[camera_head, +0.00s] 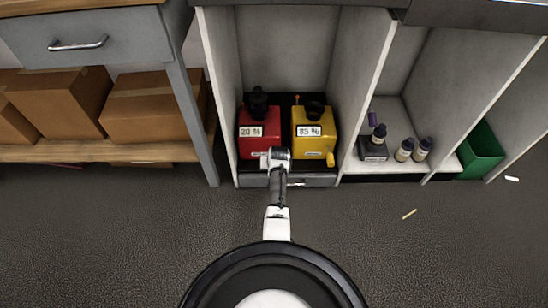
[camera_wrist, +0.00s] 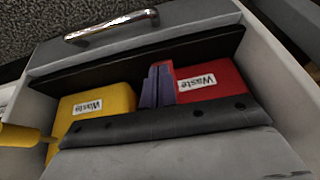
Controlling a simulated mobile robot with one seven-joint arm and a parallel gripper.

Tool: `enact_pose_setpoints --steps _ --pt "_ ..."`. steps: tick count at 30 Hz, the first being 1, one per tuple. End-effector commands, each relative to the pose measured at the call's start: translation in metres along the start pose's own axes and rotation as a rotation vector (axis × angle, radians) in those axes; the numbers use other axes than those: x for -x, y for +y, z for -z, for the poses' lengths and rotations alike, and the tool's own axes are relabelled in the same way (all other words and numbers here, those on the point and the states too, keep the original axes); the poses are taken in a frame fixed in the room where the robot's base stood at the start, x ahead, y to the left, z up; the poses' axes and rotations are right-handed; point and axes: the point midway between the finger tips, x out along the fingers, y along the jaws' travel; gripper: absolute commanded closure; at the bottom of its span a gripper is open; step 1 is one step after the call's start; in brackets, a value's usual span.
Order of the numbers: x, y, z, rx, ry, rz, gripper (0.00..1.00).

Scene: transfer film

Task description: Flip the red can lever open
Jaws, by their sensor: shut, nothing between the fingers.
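The red can (camera_head: 259,122) stands on the left in the middle cubby, labelled "20 %", with a black cap on top. The wrist view shows its "Waste" label (camera_wrist: 212,80). I cannot make out its lever; my arm and gripper cover part of its front. The yellow can (camera_head: 313,130) stands to its right, with a yellow lever (camera_head: 330,159) at its lower right front. That lever also shows at the left edge of the wrist view (camera_wrist: 18,136). My gripper (camera_wrist: 157,84) is shut and empty, its fingertips in front of the gap between the cans, beside the red one.
Cubby walls (camera_head: 361,85) stand close on both sides. A drawer with a metal handle (camera_wrist: 112,25) lies below the cans. Small bottles (camera_head: 404,150) stand in the right cubby; a green bin (camera_head: 482,150) is farther right. Boxes (camera_head: 143,108) fill the left shelf. The front floor is mostly clear.

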Motion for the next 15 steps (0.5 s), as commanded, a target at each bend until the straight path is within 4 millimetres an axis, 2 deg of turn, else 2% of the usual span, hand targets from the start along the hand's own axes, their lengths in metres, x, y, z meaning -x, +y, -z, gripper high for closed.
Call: enact_pose_setpoints --steps 6,15 --pt "-0.015 0.001 -0.003 0.000 0.000 0.000 1.00" --pt "-0.022 0.002 -0.002 0.000 0.001 0.000 1.00"
